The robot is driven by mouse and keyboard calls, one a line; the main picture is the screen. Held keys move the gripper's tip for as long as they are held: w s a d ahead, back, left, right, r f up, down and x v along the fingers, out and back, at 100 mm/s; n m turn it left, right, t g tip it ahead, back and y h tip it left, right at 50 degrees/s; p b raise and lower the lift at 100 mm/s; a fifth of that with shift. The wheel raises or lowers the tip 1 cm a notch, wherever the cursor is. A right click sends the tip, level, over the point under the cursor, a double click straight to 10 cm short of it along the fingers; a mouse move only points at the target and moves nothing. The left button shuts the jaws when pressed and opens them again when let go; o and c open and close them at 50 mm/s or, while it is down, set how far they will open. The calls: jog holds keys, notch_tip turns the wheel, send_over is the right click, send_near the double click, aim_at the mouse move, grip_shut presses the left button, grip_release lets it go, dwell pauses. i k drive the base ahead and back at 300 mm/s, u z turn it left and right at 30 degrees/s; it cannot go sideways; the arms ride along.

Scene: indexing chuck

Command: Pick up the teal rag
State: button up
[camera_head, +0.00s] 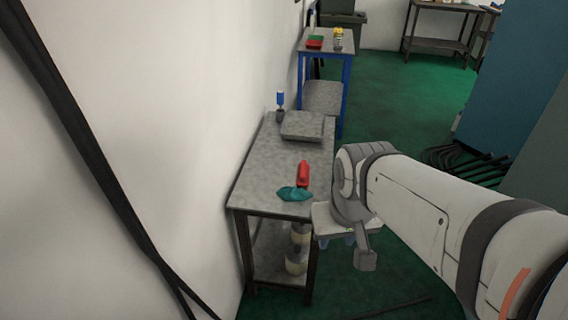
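The teal rag (294,194) lies crumpled on the near end of the grey workbench (262,201). A red object (303,173) stands or lies just behind it, close to the rag. My gripper (350,240) hangs to the right of the bench's near corner, apart from the rag. My arm reaches in from the right. The gripper's fingers are small and mostly hidden by the wrist, so I cannot tell whether they are open.
A flat grey block (302,126) and a blue-topped tool (280,104) sit farther back on the bench. A white wall (180,120) runs along its left side. A blue-framed table (327,45) stands behind.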

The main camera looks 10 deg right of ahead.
aim_at(289, 193)
jog(key=u, duration=0.05)
jog(key=k, duration=0.8)
jog(key=z, duration=1.25)
jog(key=i, duration=2.4)
jog(key=u, duration=2.6)
jog(key=i, duration=0.45)
jog(key=z, duration=0.15)
